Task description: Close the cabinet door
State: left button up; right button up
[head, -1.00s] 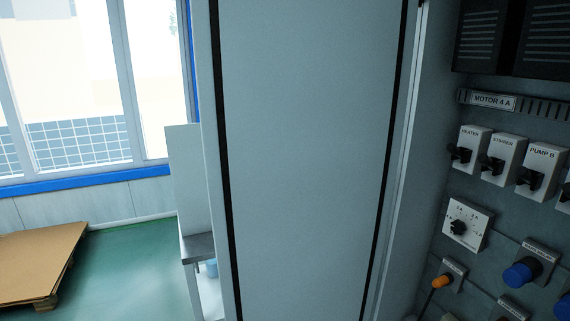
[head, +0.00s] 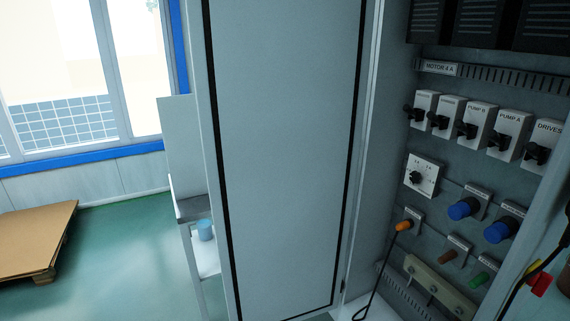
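The cabinet door (head: 285,150) is a tall pale grey panel with a black seal strip along its edges. It stands open in the middle of the head view, its inner face toward me and its right edge at the cabinet's left side. The open cabinet (head: 390,150) fills the right side, with its inside showing. Neither of my grippers is in view.
Inside the cabinet are white breaker switches (head: 470,125), a dial (head: 422,176), blue knobs (head: 464,208) and an orange plug (head: 404,226) with a black cable. Left are a bench (head: 190,210), a brown pallet board (head: 32,235) and clear green floor (head: 115,260).

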aim_at(280, 86)
jog(key=k+l+z, duration=0.15)
jog(key=k, duration=0.65)
jog(key=z, duration=1.35)
jog(key=j+z, duration=0.2)
jog(key=z, duration=1.05)
jog(key=k+j, duration=0.2)
jog(key=j, duration=0.3)
jog(key=k+j, duration=0.2)
jog(key=j, duration=0.3)
jog(key=k+j, duration=0.2)
jog(key=j, duration=0.3)
jog(key=k+j, duration=0.2)
jog(key=j, duration=0.3)
jog(key=k+j, duration=0.2)
jog(key=j, duration=0.3)
jog(key=k+j, duration=0.2)
jog(key=j, duration=0.3)
jog(key=k+j, duration=0.2)
jog(key=j, duration=0.25)
jog(key=k+j, duration=0.15)
jog(key=j, duration=0.35)
